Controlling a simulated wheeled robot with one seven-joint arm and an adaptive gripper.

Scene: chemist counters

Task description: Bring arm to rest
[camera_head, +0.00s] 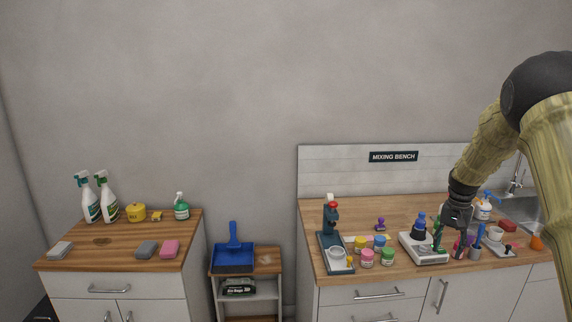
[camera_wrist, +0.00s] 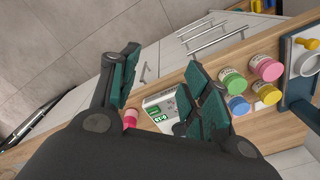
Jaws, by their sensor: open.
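My arm (camera_head: 488,140) reaches in from the right of the head view and bends down over the mixing bench. My gripper (camera_head: 449,240) hangs above the bench top, close to a white scale (camera_head: 427,257) with a dark blue item on it. In the wrist view my gripper (camera_wrist: 160,95) has its two green-padded fingers spread apart with nothing held between them. The scale (camera_wrist: 158,103) shows between and below the fingers in that view. Part of what stands around the gripper is hidden behind it.
Small jars (camera_head: 367,257) and a dark press-like stand (camera_head: 332,240) are left of the scale. Cups and bottles crowd its right, near a sink (camera_head: 525,212). A blue dustpan (camera_head: 233,258) lies on a low shelf unit between the counters. Spray bottles (camera_head: 107,203) stand on the left counter.

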